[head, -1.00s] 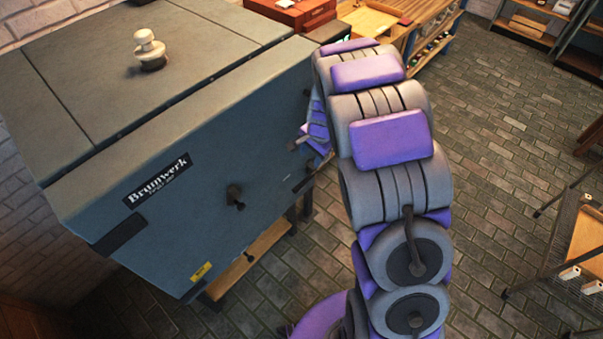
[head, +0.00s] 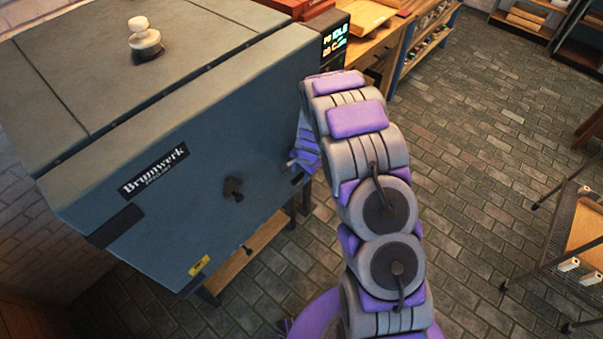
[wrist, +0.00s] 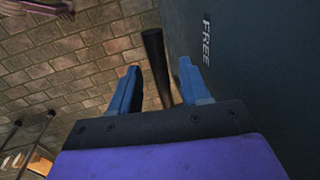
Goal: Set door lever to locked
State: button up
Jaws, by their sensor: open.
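The blue-grey kiln (head: 80,170) with a "Brumwerk" label fills the left of the head view. In the wrist view a dark bar-like lever (wrist: 154,58) stands beside the kiln wall (wrist: 245,70), which carries the word "FREE" (wrist: 206,39). My gripper (wrist: 159,66) is open, and its two blue fingers appear on either side of the lever. I cannot tell whether they touch it. In the head view my gripper (head: 292,165) is partly hidden by my arm, close to the kiln front's right side. The lever is hard to make out there.
A dark knob (head: 233,189) sticks out of the kiln front. A lit display (head: 335,40) is at its back right corner. A cream knob (head: 145,40) stands on top. A wire rack (head: 570,240) is at the right. Brick floor (head: 470,170) between is clear.

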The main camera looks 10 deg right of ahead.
jog(key=shift+w+a+f, duration=0.1)
jog(key=shift+f, duration=0.3)
grip_shut()
dwell(0.5)
